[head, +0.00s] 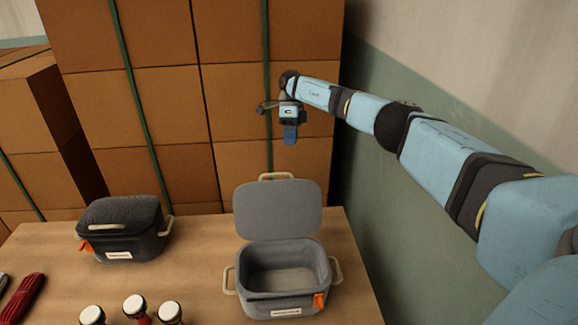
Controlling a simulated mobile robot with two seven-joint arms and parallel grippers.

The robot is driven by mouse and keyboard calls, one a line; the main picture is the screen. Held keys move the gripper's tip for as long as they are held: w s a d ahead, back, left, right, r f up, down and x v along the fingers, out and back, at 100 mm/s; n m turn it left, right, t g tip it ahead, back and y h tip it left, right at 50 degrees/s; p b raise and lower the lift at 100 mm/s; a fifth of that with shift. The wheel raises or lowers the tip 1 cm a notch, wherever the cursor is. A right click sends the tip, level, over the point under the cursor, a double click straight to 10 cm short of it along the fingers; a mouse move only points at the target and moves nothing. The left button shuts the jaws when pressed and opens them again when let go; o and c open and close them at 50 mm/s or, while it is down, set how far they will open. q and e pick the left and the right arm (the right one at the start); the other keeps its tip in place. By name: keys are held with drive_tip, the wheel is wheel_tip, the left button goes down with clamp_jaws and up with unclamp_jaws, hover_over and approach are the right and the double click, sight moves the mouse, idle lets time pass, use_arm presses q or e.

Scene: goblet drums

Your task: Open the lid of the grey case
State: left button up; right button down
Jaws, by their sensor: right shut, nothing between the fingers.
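The grey case (282,280) stands at the right part of the table in the head view. Its lid (278,210) is swung up and stands upright at the back, with a pale handle at its top. The inside of the case shows and looks empty. An orange latch (319,300) is at its front right. My right gripper (290,136) is shut and empty, above and behind the raised lid, apart from it. My left gripper is not in view.
A dark case (122,230) with its lid closed stands on the table (200,262) at the left. Several small red drums with white tops (134,304) and a dark red object (24,297) are at the front left. Stacked brown boxes (240,90) stand behind; a wall (450,70) is at the right.

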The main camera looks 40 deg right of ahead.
drive_tip(key=s+a+f, duration=0.4)
drive_tip(key=s+f, duration=0.1)
drive_tip(key=shift+a+p, duration=0.25)
drive_tip(key=shift+p, duration=0.1)
drive_tip(key=shift+f, duration=0.1)
